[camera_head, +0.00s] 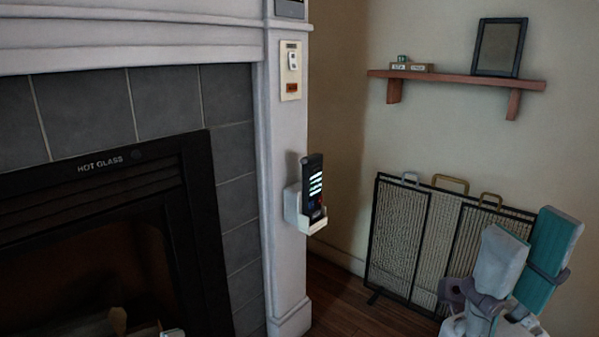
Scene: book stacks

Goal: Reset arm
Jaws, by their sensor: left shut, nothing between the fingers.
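My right gripper (532,236) rises from the lower right corner with its fingers up. One finger shows a pale grey face and the other a teal face, with curved grey links below. Its fingertips look apart, and I see nothing held between them. Only a small pale and dark tip at the bottom edge, left of centre, appears to be my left gripper (170,333). It is shut with nothing visible in it; the rest is cut off by the frame.
A fireplace (190,205) fills the left. A dark handset (312,190) sits in a white holder (293,214) on the white pillar. A folding screen (398,235) stands behind my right gripper. A wall shelf (450,79) bears a dark frame (499,47) and small blocks (411,67).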

